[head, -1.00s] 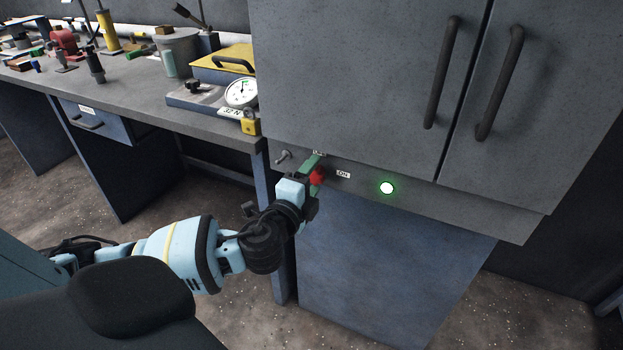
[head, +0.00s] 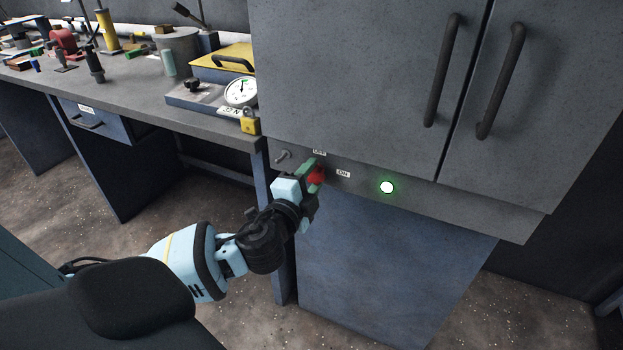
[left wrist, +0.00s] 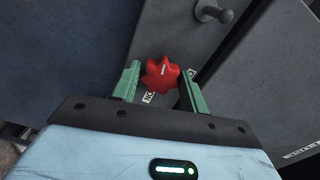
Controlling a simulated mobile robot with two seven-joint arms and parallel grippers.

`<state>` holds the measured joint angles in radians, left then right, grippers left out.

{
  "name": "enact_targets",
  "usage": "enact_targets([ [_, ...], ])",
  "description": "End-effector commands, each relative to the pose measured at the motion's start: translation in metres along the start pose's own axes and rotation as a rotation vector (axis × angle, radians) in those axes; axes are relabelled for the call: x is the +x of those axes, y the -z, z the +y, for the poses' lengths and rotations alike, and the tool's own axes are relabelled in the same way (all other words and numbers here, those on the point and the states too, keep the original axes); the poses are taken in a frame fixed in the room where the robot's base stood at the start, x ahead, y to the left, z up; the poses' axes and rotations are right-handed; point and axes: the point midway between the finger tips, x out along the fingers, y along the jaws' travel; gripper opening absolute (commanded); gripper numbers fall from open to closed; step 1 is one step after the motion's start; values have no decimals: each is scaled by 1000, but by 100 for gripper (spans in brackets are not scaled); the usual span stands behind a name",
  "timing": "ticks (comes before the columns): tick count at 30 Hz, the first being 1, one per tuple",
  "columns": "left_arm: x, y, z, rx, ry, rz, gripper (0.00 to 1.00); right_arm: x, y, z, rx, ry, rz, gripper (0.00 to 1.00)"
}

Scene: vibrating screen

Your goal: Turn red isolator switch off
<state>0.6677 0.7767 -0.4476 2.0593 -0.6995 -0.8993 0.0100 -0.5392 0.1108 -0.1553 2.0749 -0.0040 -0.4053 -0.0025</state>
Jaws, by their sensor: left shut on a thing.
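The red isolator switch (head: 316,177) is a lobed red knob on the grey panel strip under the cabinet doors. In the left wrist view the red knob (left wrist: 160,74) sits between the green fingers of my left gripper (left wrist: 158,82), with a short white mark on its face. My left gripper (head: 312,181) is shut on the knob and partly hides it in the head view. An OFF label (head: 320,153) is above the knob and an ON label (head: 343,174) to its right. My right gripper is not in view.
A green lamp (head: 387,188) glows on the panel right of the knob. A small grey toggle (head: 283,155) sticks out to its left. The grey cabinet (head: 350,70) stands above. A workbench (head: 150,90) with a dial gauge (head: 240,92) and yellow padlock (head: 250,123) is at left.

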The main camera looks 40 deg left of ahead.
Motion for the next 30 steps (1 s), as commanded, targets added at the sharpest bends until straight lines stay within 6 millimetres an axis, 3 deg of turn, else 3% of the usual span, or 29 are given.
enact_targets([
  [12,0,0,1,-400,-1,-3,21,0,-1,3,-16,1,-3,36],
  [30,0,1,-2,-966,1,-3,21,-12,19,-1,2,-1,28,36],
])
